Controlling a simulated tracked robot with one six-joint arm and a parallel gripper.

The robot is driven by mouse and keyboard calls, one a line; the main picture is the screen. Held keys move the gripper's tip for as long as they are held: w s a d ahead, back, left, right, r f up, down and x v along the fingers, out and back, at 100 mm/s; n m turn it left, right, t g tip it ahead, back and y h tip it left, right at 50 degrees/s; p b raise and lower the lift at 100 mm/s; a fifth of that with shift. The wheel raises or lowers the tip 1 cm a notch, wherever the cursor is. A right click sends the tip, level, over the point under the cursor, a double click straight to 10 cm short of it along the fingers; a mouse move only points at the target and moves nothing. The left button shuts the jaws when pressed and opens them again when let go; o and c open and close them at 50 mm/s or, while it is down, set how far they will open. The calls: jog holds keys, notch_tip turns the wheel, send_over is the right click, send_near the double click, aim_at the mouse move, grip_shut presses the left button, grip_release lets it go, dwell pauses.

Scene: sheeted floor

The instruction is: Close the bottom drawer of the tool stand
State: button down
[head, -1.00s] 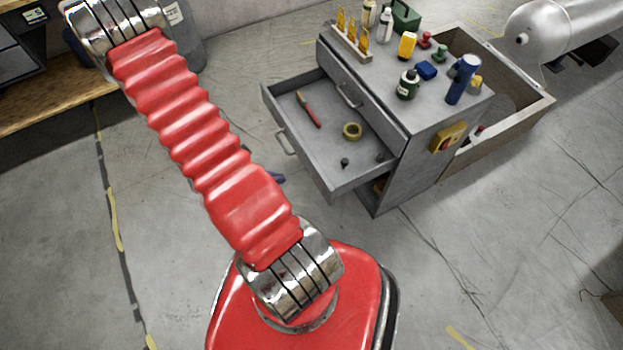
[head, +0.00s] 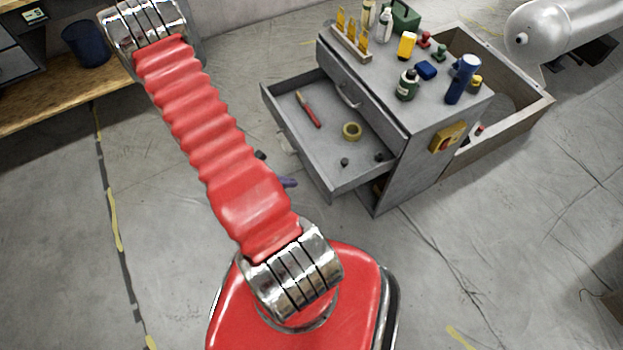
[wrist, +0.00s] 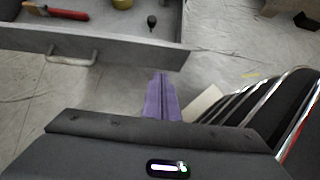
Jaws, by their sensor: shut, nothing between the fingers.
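The grey tool stand (head: 420,160) is right of centre in the head view. Its open drawer (head: 325,150) is pulled far out toward the lower left, below a shut drawer with a handle. The open drawer's front and handle (wrist: 72,55) show in the wrist view. Inside lie a red-handled tool (head: 308,108), a yellow tape roll (head: 352,131) and small dark pieces. My gripper (wrist: 158,76) is shut and empty, its purple fingers just outside the drawer front, right of the handle in the wrist view. Contact cannot be told. In the head view my arm hides most of it.
Bottles, a tool rack (head: 352,42) and small items stand on the stand's top. A wooden crate (head: 510,115) stands behind it on the right. A wooden bench (head: 40,110) and a dark blue bin (head: 86,43) are at the left. The floor in front is clear.

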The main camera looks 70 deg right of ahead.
aim_at(320, 179)
jog(key=shift+s+d+f, duration=0.75)
jog(key=shift+s+d, duration=0.25)
jog(key=shift+s+d+f, duration=0.7)
jog(key=shift+s+d, duration=0.25)
jog(key=shift+d, duration=0.05)
jog(key=shift+s+d+f, duration=0.75)
jog(key=shift+s+d, duration=0.25)
